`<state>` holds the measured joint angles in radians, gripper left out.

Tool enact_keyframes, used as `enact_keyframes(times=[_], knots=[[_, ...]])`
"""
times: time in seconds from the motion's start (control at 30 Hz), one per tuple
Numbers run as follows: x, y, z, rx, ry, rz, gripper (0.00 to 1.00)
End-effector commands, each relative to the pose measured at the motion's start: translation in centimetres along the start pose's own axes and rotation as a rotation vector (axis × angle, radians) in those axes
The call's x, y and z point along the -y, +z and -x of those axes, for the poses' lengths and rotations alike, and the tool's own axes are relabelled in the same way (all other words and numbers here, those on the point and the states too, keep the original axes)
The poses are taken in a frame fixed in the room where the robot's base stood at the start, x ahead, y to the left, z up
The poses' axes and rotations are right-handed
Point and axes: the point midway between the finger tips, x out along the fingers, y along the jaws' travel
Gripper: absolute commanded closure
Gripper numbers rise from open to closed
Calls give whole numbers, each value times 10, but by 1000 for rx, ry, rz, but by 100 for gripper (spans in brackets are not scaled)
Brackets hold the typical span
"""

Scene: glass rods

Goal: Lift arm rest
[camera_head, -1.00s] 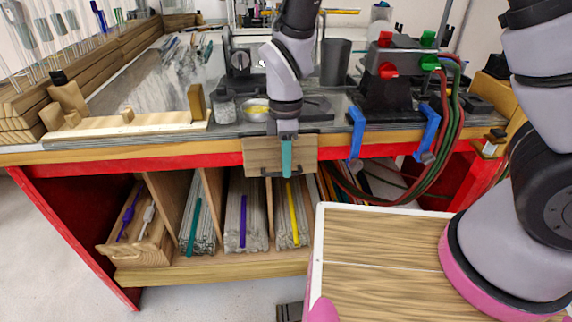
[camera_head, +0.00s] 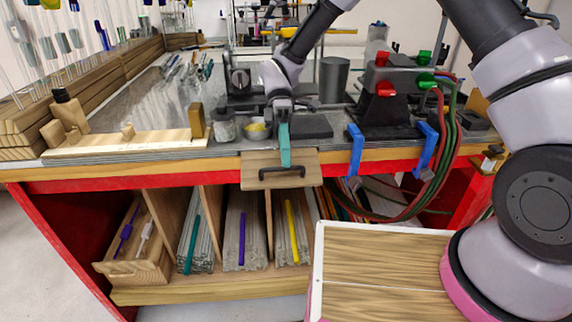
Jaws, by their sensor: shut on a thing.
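The arm rest (camera_head: 252,178) is a wooden panel at the front edge of the workbench, with a black bar handle (camera_head: 268,176) near its lower edge. In the head view my gripper (camera_head: 285,163) comes down from above in front of the panel. Its teal finger ends at the handle, and it is shut on the handle. The fingers hide part of the panel and the handle's middle. The exact tilt of the panel is hard to tell from this view.
Below are bins of glass rods (camera_head: 242,215) and a wooden drawer (camera_head: 135,272). On the benchtop stand a small bowl (camera_head: 257,131), a glass jar (camera_head: 224,128) and a black device (camera_head: 385,115) with blue clamps (camera_head: 356,150). Red and green hoses hang at the right.

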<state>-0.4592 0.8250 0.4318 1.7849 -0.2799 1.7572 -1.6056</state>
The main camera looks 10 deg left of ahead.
Motion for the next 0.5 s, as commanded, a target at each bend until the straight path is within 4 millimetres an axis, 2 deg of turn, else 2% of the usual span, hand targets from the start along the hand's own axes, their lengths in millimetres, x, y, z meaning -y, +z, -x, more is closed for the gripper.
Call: enact_keyframes(times=[0.13, 0.5], knots=[[3, 0, 9, -6, -116, 0, 100], [8, 0, 22, -3, -100, 0, 100]])
